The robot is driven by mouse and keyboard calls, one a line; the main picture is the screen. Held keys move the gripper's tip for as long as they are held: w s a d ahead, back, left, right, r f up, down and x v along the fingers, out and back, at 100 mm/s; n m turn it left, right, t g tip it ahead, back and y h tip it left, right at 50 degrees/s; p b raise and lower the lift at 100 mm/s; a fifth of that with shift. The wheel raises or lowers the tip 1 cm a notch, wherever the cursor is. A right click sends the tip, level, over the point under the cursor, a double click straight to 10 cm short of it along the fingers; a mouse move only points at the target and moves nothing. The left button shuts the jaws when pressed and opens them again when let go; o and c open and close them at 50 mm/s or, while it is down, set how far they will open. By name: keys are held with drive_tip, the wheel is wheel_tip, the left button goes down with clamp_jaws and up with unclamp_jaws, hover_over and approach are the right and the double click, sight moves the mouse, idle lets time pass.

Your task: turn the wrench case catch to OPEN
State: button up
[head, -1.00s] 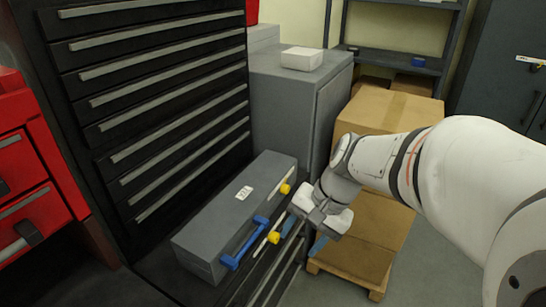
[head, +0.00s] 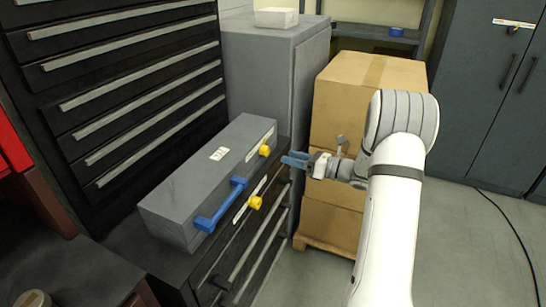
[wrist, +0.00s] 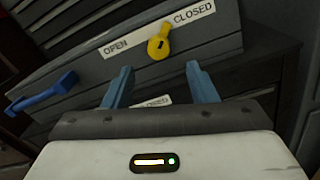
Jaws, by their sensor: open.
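The wrench case (head: 195,180) is a long grey box with a blue handle (head: 222,205), lying on a dark drawer cabinet. Its yellow catch (head: 264,150) is on the front face, near the right end. In the wrist view the catch (wrist: 158,46) is a round knob with a tab pointing up and slightly right, toward CLOSED. Its label (wrist: 190,16) reads OPEN at left and CLOSED at right. My gripper (head: 289,159) is open and empty, just right of the catch in the head view. In the wrist view the fingers (wrist: 157,72) stand apart below the catch, not touching it.
A second yellow knob (head: 255,202) sits lower, below the case front. A partly hidden label (wrist: 152,101) reading CLOSED shows between my fingers. Cardboard boxes (head: 335,120) stand on a pallet behind my gripper. A grey cabinet (head: 260,75) stands behind the case.

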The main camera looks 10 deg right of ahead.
sight(268, 152)
drive_tip(key=x, duration=0.7)
drive_tip(key=shift+a, duration=0.1)
drive_tip(key=shift+c, duration=0.3)
drive_tip(key=c, duration=0.9)
